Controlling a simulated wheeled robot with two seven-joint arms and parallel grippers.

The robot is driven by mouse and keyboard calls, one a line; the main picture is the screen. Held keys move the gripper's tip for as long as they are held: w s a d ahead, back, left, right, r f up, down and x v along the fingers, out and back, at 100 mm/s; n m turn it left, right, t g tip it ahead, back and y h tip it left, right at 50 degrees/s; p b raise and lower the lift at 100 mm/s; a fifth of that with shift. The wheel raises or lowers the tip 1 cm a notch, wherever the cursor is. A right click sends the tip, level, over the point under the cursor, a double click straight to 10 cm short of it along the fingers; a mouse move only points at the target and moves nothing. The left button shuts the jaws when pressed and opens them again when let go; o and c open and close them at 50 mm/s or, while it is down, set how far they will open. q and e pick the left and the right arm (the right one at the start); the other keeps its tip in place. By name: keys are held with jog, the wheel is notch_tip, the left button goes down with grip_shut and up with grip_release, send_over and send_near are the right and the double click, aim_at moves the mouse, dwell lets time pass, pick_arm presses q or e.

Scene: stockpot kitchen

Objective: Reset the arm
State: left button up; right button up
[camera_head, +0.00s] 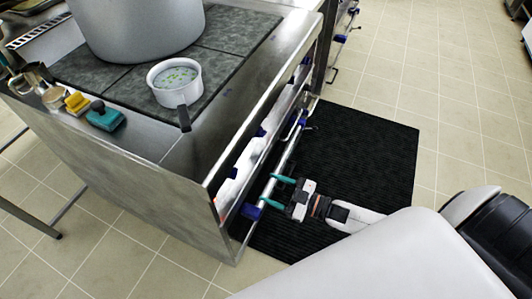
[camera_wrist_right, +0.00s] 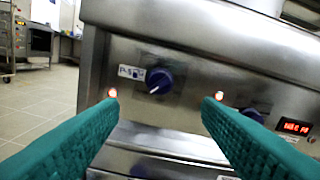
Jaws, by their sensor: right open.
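My right gripper (camera_head: 276,191) with teal fingers is open and empty, low in front of the stove's control side in the head view. In the right wrist view its two fingers (camera_wrist_right: 162,135) frame the steel control panel (camera_wrist_right: 190,65). A blue knob (camera_wrist_right: 159,81) shows between them, apart from both fingers, with a lit red lamp (camera_wrist_right: 113,93) to its left. A second blue knob (camera_wrist_right: 250,112) is partly hidden behind the right finger. My right arm (camera_head: 352,217) reaches in from the lower right. My left gripper is not in view.
A large pot (camera_head: 137,25) and a small saucepan (camera_head: 175,83) with green bits in liquid stand on the stove top. The saucepan's dark handle points toward the stove edge. A black mat (camera_head: 375,150) lies on the tiled floor beside the stove. Open floor (camera_head: 460,120) is at the right.

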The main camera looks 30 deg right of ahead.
jog(key=s+d+f+m+g+h, duration=0.2)
jog(key=s+d+f+m+h, duration=0.15)
jog(key=f, duration=0.75)
jog(key=s+d+f+m+g+h, duration=0.25)
jog(key=s+f+h, duration=0.25)
jog(key=f, duration=0.6)
jog(key=s+a+f+g, duration=0.1)
jog(key=s+f+g, duration=0.2)
jog(key=s, duration=0.5)
jog(key=s+a+f+m+g+h+p, duration=0.1)
jog(key=s+a+f+g, duration=0.1)
jog(key=s+f, duration=0.3)
jog(key=s+a+f+m+g+h, duration=0.1)
jog(key=s+f+g, duration=0.2)
jog(key=s, duration=0.9)
jog(key=shift+s+a+f+g, duration=0.3)
jog(key=shift+a+f+g, duration=0.1)
jog(key=shift+f, duration=0.5)
